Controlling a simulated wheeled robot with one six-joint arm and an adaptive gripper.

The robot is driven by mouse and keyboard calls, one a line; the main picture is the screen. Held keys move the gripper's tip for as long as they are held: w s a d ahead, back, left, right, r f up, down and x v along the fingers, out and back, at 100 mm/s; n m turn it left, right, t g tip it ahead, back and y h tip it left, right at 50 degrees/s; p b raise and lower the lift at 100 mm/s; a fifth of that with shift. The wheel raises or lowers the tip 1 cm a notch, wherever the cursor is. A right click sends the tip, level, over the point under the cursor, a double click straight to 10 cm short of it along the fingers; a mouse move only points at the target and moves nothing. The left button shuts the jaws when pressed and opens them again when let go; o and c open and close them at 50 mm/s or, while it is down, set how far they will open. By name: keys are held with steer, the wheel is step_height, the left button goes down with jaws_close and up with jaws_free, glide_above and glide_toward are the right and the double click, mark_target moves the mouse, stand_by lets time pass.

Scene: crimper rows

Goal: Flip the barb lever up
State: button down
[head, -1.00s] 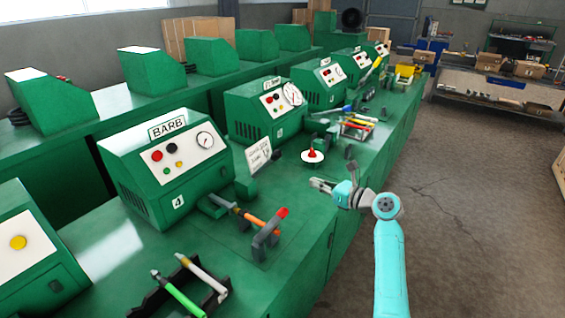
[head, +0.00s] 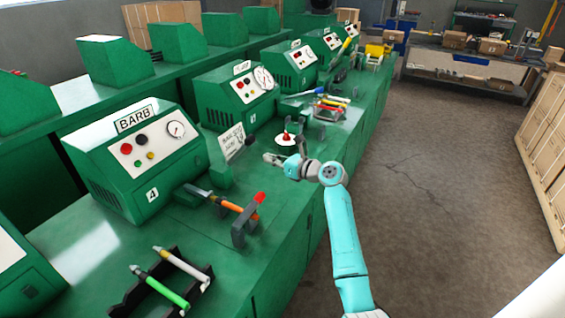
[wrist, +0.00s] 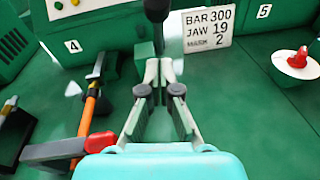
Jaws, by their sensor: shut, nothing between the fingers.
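The machine labelled BARB (head: 140,160) is a green box with a gauge, buttons and the number 4. In front of it stands a grey lever with a red end (head: 260,197), beside an orange-handled tool (head: 230,206) lying on the bench. In the wrist view the lever's grey bar (wrist: 50,152) and red end are at lower left, beside the orange handle (wrist: 88,112). My gripper (head: 268,157) is shut and empty above the bench, beyond the lever and apart from it. Its fingertips (wrist: 159,72) point toward a dark upright post (wrist: 157,12).
A card reading BAR 300, JAW 19 (wrist: 208,28) stands near the fingertips. A white disc with a red cone (head: 286,138) sits by the bench edge. A black rack with green and white handles (head: 165,282) lies in front. The floor to the right is clear.

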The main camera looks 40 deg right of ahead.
steer(key=shift+w+a+r, duration=0.15)
steer(key=shift+w+r, duration=0.2)
steer(key=shift+w, duration=0.4)
steer(key=shift+w+a+r, duration=0.1)
steer(key=shift+w+r, duration=0.3)
steer(key=shift+w, duration=0.4)
steer(key=shift+w+a+r, duration=0.15)
steer(key=shift+w+r, duration=0.2)
steer(key=shift+w, duration=0.4)
